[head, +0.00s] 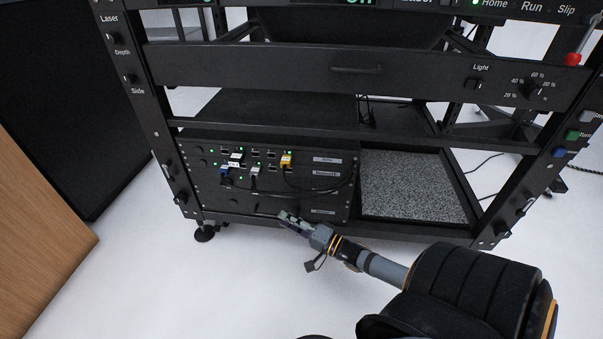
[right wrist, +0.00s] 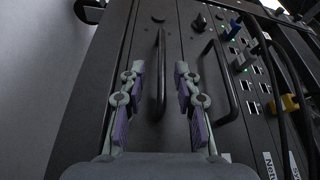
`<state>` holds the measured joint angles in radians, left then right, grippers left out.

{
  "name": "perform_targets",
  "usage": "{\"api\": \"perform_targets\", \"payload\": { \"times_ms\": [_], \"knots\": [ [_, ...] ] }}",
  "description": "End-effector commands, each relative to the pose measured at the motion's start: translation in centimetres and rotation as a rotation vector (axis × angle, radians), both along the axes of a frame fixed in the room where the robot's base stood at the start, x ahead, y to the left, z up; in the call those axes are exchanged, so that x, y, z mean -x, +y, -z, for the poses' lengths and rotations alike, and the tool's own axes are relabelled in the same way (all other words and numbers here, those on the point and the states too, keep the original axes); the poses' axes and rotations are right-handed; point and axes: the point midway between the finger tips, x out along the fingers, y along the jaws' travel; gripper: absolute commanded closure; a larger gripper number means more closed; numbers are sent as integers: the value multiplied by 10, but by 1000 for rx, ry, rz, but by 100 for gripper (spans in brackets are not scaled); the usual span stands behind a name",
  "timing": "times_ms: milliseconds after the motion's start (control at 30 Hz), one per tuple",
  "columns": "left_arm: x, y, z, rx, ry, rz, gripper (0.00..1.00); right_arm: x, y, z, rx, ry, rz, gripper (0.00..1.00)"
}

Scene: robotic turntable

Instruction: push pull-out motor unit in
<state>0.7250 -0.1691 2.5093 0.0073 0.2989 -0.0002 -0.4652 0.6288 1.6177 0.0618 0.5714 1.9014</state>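The electronics rack (head: 200,200) sits low in the black turntable frame, with stacked black units. The bottom unit's front panel (head: 325,206) has a bar handle, seen upright in the right wrist view (right wrist: 161,75). Its small label is too blurred to read, so I cannot tell if this is the motor unit, nor how far it stands out. My right gripper (head: 287,217) is in front of this panel. In the right wrist view its fingers (right wrist: 160,100) are apart, one on each side of the handle, with gaps visible. My left gripper is not in view.
Cables (head: 315,190) hang across the units above. A second handle (right wrist: 222,85) lies to the right in the right wrist view. A speckled grey panel (head: 410,185) fills the bay beside the rack. A wooden surface (head: 35,230) stands at left. The white floor in front is mostly clear.

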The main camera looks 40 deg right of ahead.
Motion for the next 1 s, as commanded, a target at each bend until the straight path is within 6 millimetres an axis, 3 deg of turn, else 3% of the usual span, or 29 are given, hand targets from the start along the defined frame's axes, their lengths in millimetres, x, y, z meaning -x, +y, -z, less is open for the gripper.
{"api": "perform_targets", "payload": {
  "times_ms": [100, 333, 1000],
  "knots": [
    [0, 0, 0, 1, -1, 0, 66, 29, -9, 4, 2, 6, -3, 68],
    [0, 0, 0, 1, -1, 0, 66, 62, -21, 5, 1, 2, -1, 68],
    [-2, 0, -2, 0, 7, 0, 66, 66, -21, 1, 4, -4, 2, 68]
  ]
}}
